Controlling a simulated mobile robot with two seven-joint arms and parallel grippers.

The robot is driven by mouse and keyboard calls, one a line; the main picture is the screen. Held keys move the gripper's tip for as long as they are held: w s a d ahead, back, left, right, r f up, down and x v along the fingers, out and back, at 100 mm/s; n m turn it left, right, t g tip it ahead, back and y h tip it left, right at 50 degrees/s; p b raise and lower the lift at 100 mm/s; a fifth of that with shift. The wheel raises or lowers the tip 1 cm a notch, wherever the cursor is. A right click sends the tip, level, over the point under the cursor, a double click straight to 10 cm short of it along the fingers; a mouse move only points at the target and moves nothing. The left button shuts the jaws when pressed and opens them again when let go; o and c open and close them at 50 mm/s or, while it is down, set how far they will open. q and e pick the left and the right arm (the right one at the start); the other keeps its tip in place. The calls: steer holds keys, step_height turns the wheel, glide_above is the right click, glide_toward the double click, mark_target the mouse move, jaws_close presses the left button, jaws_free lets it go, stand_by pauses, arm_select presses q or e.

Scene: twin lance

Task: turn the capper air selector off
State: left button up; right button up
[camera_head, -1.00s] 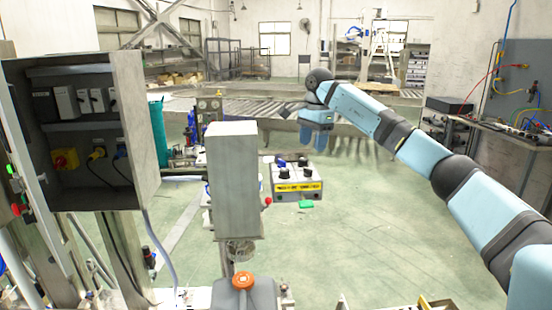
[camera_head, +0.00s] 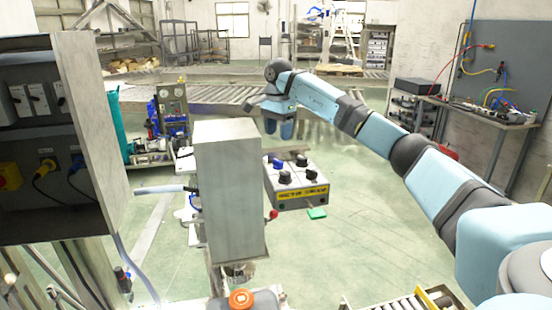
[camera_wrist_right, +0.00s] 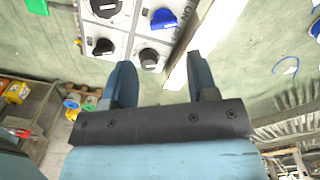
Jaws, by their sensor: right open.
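A grey control box (camera_head: 296,201) with a yellow label strip carries one blue knob (camera_head: 279,165) and several black knobs (camera_head: 311,175) on its top. The wrist view shows the blue knob (camera_wrist_right: 163,21) and black knobs (camera_wrist_right: 148,58) on light panels. The lettering is too small to tell which knob is the capper air selector. My right gripper (camera_head: 279,130) is open and empty, beyond and above the box in the head view. In the wrist view its fingers (camera_wrist_right: 160,75) stand apart below the knobs, with nothing between them. My left gripper is out of view.
A tall grey column (camera_head: 229,200) stands just left of the box. An open electrical cabinet (camera_head: 92,130) is at the left. A red-tipped lever (camera_head: 272,214) and a green tab (camera_head: 317,213) are close to the box.

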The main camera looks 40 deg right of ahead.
mark_target(277, 161)
steer(key=f, duration=0.9)
steer(key=shift+w+f, duration=0.25)
steer(key=shift+f, duration=0.15)
steer(key=shift+p, duration=0.3)
steer(key=c, duration=0.6)
